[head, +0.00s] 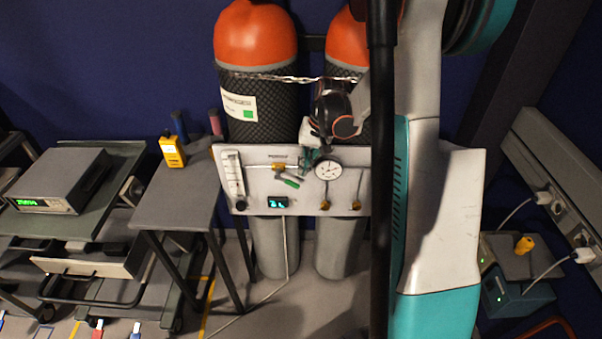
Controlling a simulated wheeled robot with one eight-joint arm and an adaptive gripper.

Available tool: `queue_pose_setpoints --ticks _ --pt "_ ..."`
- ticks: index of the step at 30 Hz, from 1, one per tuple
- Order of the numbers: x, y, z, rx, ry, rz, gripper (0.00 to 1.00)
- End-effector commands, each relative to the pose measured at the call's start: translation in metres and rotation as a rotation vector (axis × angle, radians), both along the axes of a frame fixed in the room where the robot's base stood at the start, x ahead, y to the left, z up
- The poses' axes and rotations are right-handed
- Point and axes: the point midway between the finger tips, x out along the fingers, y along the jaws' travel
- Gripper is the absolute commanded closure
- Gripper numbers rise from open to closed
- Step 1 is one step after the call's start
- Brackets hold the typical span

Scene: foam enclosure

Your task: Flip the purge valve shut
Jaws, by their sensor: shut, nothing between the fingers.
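The grey valve panel (258,204) stands in front of two orange-topped gas cylinders. On it is a small brass valve (279,167) on a horizontal pipe, with a green lever (291,183) slanting down to the right; this looks like the purge valve. My gripper (308,162) is at the panel's upper edge, just right of and above the lever, between the valve and the round gauge (328,170). Its fingers are shut and hold nothing. They look small here, and I cannot tell whether they touch the lever or pipe.
A flow tube (233,178) and a small lit display (278,203) are on the panel's left part. A chain (285,79) crosses the cylinders. A grey table (177,203) with a yellow meter (172,151) stands left. My arm covers the panel's right part.

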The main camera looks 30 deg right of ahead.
Motion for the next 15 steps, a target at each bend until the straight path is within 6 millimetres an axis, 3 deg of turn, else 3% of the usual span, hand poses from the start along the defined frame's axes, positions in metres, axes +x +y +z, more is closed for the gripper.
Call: queue_pose_setpoints --ticks 6,15 --pt "-0.008 -0.010 0.044 0.000 0.000 -0.001 1.00" --pt "-0.012 -0.017 0.073 0.000 0.000 0.000 1.00"
